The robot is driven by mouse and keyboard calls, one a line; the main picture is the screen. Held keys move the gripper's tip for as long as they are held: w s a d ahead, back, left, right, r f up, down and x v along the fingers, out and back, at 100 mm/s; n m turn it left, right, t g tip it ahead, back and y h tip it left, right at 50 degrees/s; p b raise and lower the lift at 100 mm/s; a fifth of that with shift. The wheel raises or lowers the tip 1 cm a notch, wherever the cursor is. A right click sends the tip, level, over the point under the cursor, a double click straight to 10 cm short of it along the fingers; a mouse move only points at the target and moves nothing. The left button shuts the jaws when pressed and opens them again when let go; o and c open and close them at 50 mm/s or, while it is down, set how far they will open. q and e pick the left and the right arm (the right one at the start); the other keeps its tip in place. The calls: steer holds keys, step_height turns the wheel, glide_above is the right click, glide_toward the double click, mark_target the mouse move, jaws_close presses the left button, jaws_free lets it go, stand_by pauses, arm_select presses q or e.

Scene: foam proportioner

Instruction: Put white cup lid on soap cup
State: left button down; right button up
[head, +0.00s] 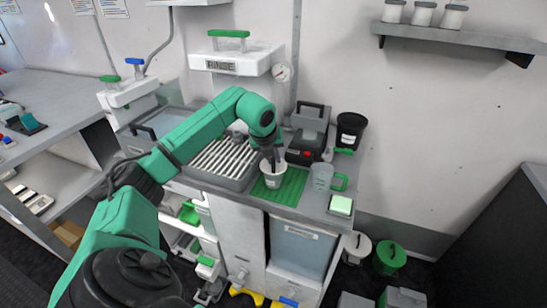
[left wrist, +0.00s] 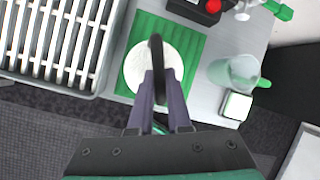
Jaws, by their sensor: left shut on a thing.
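My left gripper (head: 270,160) is over the white cup (head: 273,179), which stands on a green mat (head: 293,187) on the counter. In the left wrist view, its fingers (left wrist: 158,72) are shut on the dark upright handle of a round white lid (left wrist: 138,68). The lid overlaps the mat and covers what is under it. In the head view, the gripper hides most of the lid and cup rim, so I cannot tell whether the lid touches the rim or is level. My right gripper is not in view.
A clear jug with a green handle (head: 321,178) and a pale green sponge block (head: 341,205) stand right of the mat. A slatted drain tray (head: 222,160) lies left. A dark device with a red button (head: 306,148) and a black cup (head: 350,130) stand behind.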

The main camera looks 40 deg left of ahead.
arm_select(q)
steer(key=shift+f, duration=0.2)
steer(key=c, duration=1.1)
jaws_free()
steer(key=shift+c, duration=0.2)
steer(key=shift+s+r, duration=0.2)
steer(key=shift+r, duration=0.4)
steer(key=p+v, duration=0.1)
steer(key=v, duration=0.3)
steer(key=shift+r+p, duration=0.1)
steer(key=shift+p, duration=0.3)
steer(key=p+v, duration=0.1)
steer(key=v, duration=0.4)
steer(key=shift+s+d+r, duration=0.15)
steer(key=shift+s+r, duration=0.05)
steer(key=shift+r, duration=0.05)
